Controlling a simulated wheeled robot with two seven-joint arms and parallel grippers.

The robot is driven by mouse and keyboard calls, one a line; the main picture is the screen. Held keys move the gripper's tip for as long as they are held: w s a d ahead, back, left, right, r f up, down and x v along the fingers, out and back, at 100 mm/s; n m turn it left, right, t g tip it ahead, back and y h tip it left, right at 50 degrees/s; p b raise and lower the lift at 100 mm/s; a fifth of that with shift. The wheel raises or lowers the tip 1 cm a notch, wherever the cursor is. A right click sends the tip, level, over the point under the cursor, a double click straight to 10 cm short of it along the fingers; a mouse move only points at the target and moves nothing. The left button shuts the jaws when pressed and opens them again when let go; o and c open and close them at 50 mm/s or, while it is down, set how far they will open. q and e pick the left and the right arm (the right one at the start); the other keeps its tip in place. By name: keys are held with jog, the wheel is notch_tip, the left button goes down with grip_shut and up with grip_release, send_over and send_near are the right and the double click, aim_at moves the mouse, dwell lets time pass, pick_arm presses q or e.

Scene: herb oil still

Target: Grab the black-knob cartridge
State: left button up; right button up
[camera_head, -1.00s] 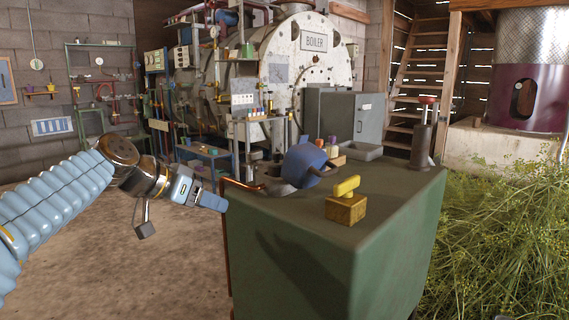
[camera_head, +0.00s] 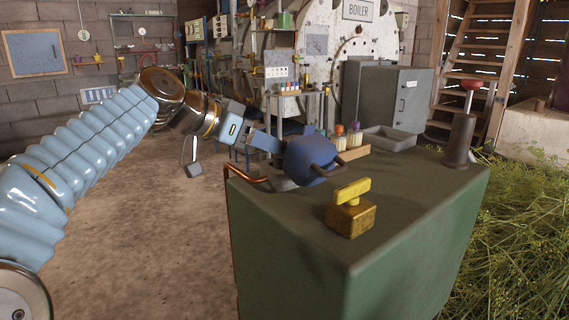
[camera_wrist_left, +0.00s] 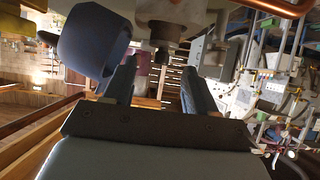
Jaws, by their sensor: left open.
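I cannot make out a black knob for certain in the head view. Two pale cartridges, one with an orange top (camera_head: 340,141) and one with a purple top (camera_head: 355,138), stand by a wooden block at the bench's back edge. My left gripper (camera_head: 272,145) is open beside the blue rounded vessel (camera_head: 309,160), which may hide part of its fingers. In the left wrist view, the open fingers (camera_wrist_left: 160,78) have nothing visible between them. The blue vessel (camera_wrist_left: 95,42) is beside them, and a dark cylindrical piece (camera_wrist_left: 165,35) lies beyond; I cannot tell what it is.
The green bench (camera_head: 420,215) carries a yellow-handled block (camera_head: 350,215), a dark post with a red top (camera_head: 461,138) and a grey tray (camera_head: 390,138). A copper pipe (camera_head: 245,176) runs along its left edge. Grass lies to the right; the floor at left is clear.

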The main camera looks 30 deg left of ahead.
pick_arm(q)
jog(key=shift+w+r+p+x, duration=0.1)
jog(key=shift+r+p+x, duration=0.1)
jog(key=shift+x, duration=0.85)
jog(key=shift+w+r+p+x, duration=0.1)
jog(key=shift+p+x, duration=0.1)
jog(key=shift+x, duration=0.85)
jog(key=shift+w+r+p+x, duration=0.1)
jog(key=shift+r+p+x, duration=0.1)
jog(key=shift+x, duration=0.85)
jog(key=shift+a+f, duration=0.1)
grip_shut()
